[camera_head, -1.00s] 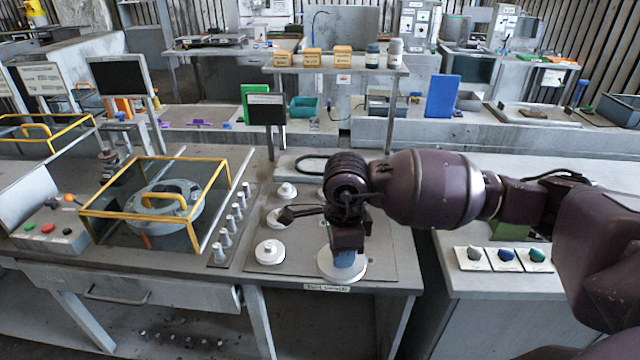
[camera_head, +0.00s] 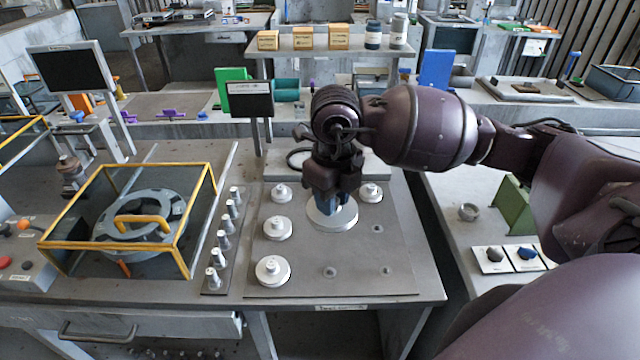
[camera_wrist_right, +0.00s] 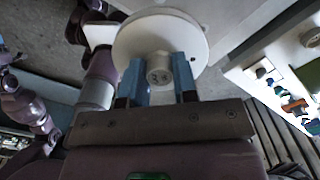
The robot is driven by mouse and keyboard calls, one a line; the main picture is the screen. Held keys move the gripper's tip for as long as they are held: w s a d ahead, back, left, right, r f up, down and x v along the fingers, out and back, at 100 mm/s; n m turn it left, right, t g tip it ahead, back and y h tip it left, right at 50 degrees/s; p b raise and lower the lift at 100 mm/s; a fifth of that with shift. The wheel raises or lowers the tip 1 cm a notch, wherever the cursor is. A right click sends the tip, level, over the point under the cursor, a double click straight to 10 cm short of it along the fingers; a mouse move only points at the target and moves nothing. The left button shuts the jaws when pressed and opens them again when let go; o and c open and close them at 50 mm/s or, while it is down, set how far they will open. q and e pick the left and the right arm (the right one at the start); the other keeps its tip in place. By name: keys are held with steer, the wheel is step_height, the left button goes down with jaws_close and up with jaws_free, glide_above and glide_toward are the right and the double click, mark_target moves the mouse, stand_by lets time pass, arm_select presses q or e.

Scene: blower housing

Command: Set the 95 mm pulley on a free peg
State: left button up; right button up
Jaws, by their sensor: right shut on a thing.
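The pulley, a wide pale disc with a small hub (camera_head: 335,218), is in my right gripper (camera_head: 333,200) over the back middle of the grey peg board (camera_head: 305,250). In the wrist view, the gripper's blue fingers (camera_wrist_right: 160,78) are shut on the hub, and the disc (camera_wrist_right: 160,30) lies beyond them. I cannot tell how far the disc is above the board. Bare pegs show at the right middle (camera_head: 378,228), front middle (camera_head: 330,272) and front right (camera_head: 386,270). Any peg under the disc is hidden. My left gripper is not in view.
Smaller pale pulleys sit on the board at the left (camera_head: 277,228), front left (camera_head: 272,270), back left (camera_head: 281,192) and back right (camera_head: 370,192). A strip of upright metal pins (camera_head: 225,238) and a yellow-framed guard (camera_head: 135,215) stand further left. A dark sign (camera_head: 250,99) stands behind.

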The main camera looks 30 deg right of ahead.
steer(key=shift+w+f, duration=0.1)
steer(key=shift+f, duration=0.1)
steer(key=shift+s+f+b, duration=0.2)
steer(key=shift+f+b, duration=0.25)
steer(key=shift+f, duration=0.15)
steer(key=b, duration=0.2)
glide_above(330, 269)
step_height(330, 269, down, 4)
steer(key=shift+f+b, duration=1.65)
steer(key=shift+f, duration=1.25)
steer(key=shift+f+b, duration=1.05)
steer(key=shift+f, duration=1.25)
steer(key=shift+f+b, duration=0.15)
steer(key=shift+b, duration=0.15)
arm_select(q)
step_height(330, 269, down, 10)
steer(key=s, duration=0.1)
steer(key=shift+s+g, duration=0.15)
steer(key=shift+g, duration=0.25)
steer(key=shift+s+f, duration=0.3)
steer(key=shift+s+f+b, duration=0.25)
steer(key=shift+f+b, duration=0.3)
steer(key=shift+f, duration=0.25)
arm_select(e)
steer(key=shift+f, duration=1.2)
